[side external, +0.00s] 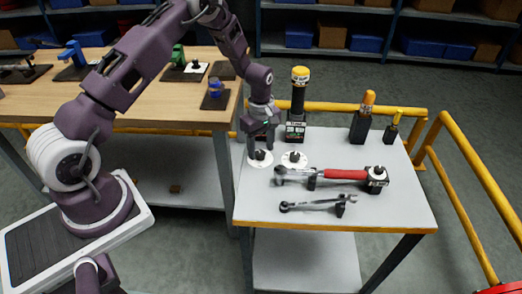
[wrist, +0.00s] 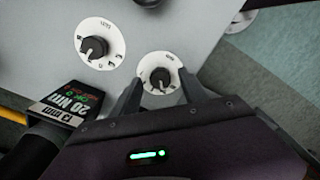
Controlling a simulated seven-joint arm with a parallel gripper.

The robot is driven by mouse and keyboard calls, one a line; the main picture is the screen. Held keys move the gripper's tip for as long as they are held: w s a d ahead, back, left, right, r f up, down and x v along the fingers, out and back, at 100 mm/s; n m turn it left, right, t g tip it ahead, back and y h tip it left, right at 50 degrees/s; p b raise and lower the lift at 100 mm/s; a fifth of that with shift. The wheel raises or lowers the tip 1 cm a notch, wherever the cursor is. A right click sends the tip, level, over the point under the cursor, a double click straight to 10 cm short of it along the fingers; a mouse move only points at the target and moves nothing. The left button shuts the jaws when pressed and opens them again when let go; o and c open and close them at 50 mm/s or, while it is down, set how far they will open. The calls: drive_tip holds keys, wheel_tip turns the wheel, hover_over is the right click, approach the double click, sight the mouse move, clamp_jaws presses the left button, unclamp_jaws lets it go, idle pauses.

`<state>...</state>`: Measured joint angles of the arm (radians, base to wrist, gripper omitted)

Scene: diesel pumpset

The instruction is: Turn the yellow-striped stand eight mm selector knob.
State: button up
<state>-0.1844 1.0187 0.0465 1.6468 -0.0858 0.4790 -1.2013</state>
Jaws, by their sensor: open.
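Two black selector knobs on round white dials sit on the grey bench top. The left knob (side external: 260,155) is under my gripper (side external: 260,143); the other knob (side external: 294,157) is just to its right. In the wrist view, the small knob (wrist: 160,78) lies between and just beyond the open fingertips (wrist: 160,92), with no clear contact. The larger-looking dial's knob (wrist: 93,48) is up and left, clear of the fingers. Dial markings are too small to read surely. A black stand with a yellow top (side external: 299,85) rises behind the knobs; its stripes and size cannot be made out.
A black display box (wrist: 62,115) reading 20 NM is close left of my gripper. A red-handled torque wrench (side external: 340,174) and a spanner (side external: 318,204) lie in front. Two smaller orange- and yellow-topped tools (side external: 362,118) (side external: 393,126) stand right. Yellow rails (side external: 470,205) border the bench.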

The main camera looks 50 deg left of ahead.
drive_tip(key=shift+f, duration=0.8)
clamp_jaws()
drive_tip(key=shift+m, duration=0.3)
drive_tip(key=m, duration=0.4)
drive_tip(key=shift+m, duration=0.3)
drive_tip(key=m, duration=0.5)
drive_tip(key=shift+s+a, duration=0.1)
drive_tip(key=m, duration=0.5)
drive_tip(key=shift+a+r+m, duration=0.1)
drive_tip(key=shift+m, duration=2.6)
